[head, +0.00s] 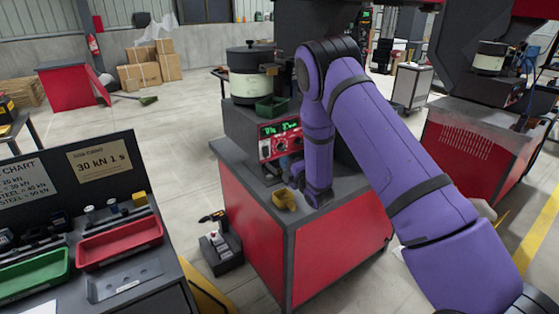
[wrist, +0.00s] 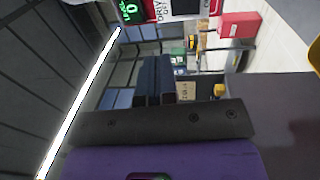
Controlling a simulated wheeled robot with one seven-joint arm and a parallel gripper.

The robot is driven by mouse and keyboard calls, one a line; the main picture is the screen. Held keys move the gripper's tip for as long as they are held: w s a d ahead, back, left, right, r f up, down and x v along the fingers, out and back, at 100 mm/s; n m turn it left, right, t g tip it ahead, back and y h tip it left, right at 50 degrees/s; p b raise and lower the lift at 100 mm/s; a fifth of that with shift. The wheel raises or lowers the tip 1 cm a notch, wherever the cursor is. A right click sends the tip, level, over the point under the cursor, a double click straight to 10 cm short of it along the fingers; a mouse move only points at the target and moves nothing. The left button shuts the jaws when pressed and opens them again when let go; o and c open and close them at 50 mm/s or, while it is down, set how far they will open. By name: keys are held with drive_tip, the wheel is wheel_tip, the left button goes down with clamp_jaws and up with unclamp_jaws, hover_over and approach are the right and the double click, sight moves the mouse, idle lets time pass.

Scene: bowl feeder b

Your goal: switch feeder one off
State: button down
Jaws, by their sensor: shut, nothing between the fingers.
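A bowl feeder (head: 250,75) with a cream and black bowl stands on a red and grey cabinet in the middle of the head view. Its red control panel (head: 280,139) has a green lit display, a round knob and a pale switch area at the left. In the wrist view, part of the panel (wrist: 170,9) shows sideways at the top edge. I cannot read a feeder number.
A yellow part (head: 284,199) lies on the cabinet top near my wrist. A second bowl feeder (head: 490,58) stands at the right. A bench with a red tray (head: 120,243) and a green tray (head: 35,271) is at the left. A dark toolbox (head: 221,252) sits on the floor.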

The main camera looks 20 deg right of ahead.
drive_tip(key=shift+s+d+r, duration=0.1)
drive_tip(key=shift+s+d, duration=0.1)
drive_tip(key=shift+s, duration=0.35)
drive_tip(key=shift+s+d+r, duration=0.1)
drive_tip(key=shift+s+d, duration=0.05)
drive_tip(key=shift+s, duration=0.35)
